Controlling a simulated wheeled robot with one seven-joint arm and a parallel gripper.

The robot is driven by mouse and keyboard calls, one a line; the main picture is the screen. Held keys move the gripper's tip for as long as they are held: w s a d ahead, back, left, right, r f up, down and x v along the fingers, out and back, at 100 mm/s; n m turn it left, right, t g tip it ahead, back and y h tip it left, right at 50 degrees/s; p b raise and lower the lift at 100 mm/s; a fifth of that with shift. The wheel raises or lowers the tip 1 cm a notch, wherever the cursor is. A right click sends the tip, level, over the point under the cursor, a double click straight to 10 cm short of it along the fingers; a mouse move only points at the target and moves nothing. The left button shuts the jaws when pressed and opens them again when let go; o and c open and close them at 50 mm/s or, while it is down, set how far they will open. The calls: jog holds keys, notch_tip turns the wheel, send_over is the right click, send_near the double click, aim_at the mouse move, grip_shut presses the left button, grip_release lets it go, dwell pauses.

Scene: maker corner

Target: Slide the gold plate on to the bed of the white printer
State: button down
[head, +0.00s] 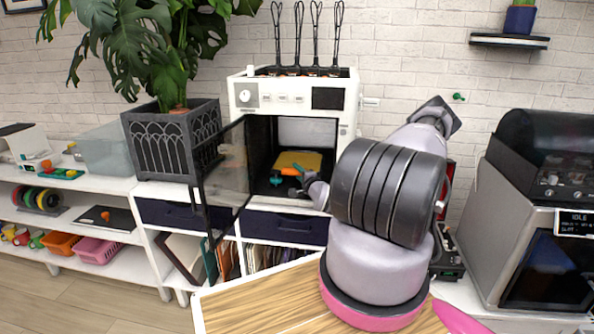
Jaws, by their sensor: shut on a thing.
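The white printer (290,90) stands on the white shelf unit, its clear door (222,178) swung open to the left. The gold plate (300,159) is inside the dark chamber, lying about flat. The dark bed beneath it is hard to make out, so I cannot tell how well the plate is seated. My gripper (298,180) reaches into the chamber opening from the right, at the plate's front edge. It is shut on the plate; its fingertips are small and partly hidden by my wrist. My arm covers the printer's lower right side.
A plant in a dark planter (173,142) stands left of the printer, close behind the open door. Several black whisk-like tools (315,40) stand on the printer. A grey machine (520,215) stands at right. A wooden tabletop (265,305) is in front.

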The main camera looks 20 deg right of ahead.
dwell(0.3)
grip_release()
dwell(0.3)
jog(key=shift+f, duration=0.6)
jog(key=shift+s+a, duration=0.1)
jog(key=shift+s+a, duration=0.65)
jog(key=shift+s, duration=0.3)
jog(key=shift+s+a, duration=0.6)
jog(key=shift+s, duration=0.35)
jog(key=shift+s+a, duration=0.1)
jog(key=shift+s, duration=0.1)
jog(key=shift+s+a, duration=0.65)
jog(key=shift+s, duration=0.2)
dwell(0.3)
